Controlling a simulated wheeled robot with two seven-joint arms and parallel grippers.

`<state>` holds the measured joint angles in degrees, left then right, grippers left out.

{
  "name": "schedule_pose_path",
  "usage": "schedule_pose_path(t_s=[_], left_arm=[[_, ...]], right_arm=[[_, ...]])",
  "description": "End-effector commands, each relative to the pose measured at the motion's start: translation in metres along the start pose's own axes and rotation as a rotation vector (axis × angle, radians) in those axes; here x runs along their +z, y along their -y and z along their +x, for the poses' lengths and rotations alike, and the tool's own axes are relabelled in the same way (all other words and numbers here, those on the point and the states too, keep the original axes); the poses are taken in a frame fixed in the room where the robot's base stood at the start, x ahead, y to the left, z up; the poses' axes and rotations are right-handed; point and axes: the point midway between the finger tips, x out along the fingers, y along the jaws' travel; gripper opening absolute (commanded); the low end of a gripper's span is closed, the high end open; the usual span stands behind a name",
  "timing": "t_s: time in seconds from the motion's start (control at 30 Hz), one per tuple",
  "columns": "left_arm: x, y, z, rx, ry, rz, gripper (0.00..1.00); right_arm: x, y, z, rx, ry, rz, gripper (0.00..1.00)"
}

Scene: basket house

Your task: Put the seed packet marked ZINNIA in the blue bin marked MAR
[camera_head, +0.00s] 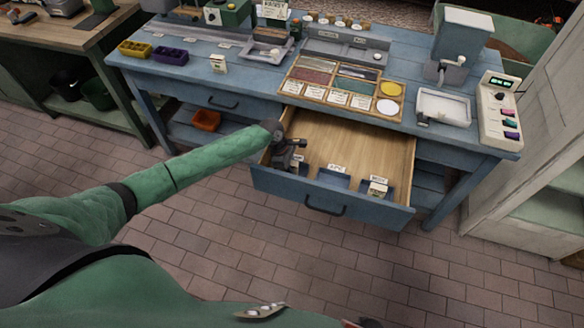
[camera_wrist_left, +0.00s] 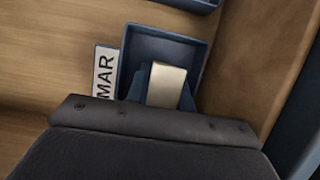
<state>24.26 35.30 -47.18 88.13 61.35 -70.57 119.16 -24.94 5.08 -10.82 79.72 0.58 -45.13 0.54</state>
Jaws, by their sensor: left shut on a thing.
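My left gripper (camera_head: 288,158) reaches down into the left side of the open drawer, at the left blue bin. In the left wrist view, the blue bin marked MAR (camera_wrist_left: 178,42) lies ahead of the gripper, with its white MAR label (camera_wrist_left: 105,73) at its left. The gripper is shut on a pale beige packet (camera_wrist_left: 167,84), which overlaps the bin in that view. I cannot read the packet's marking or tell whether it touches the bin floor. In the head view, arm and gripper hide most of this bin and the packet. My right gripper is not in view.
The drawer (camera_head: 365,140) is pulled out from the blue workbench. Its front row also has a middle bin (camera_head: 334,179) and a right bin holding a packet (camera_head: 377,188). Another small packet (camera_head: 218,64) stands on the bench. The drawer's back area is bare wood.

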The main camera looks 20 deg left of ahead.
Motion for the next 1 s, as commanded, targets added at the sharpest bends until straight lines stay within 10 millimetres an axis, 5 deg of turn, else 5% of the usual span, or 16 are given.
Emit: schedule_pose_path(t_s=[0.23,0.27,0.37,0.73,1.0], left_arm=[[-0.001,0.000,0.002,0.000,0.000,0.000,0.01],[-0.001,0.000,0.002,0.000,0.000,0.000,0.27],[-0.001,0.000,0.002,0.000,0.000,0.000,0.45],[-0.001,0.000,0.000,0.000,-0.001,0.000,0.45],[-0.002,0.000,-0.039,0.001,0.000,0.001,0.45]], right_arm=[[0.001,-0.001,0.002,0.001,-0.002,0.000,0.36],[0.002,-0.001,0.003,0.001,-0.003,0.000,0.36],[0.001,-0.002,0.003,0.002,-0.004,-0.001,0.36],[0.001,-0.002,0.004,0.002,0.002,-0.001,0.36],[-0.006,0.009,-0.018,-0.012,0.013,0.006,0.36]])
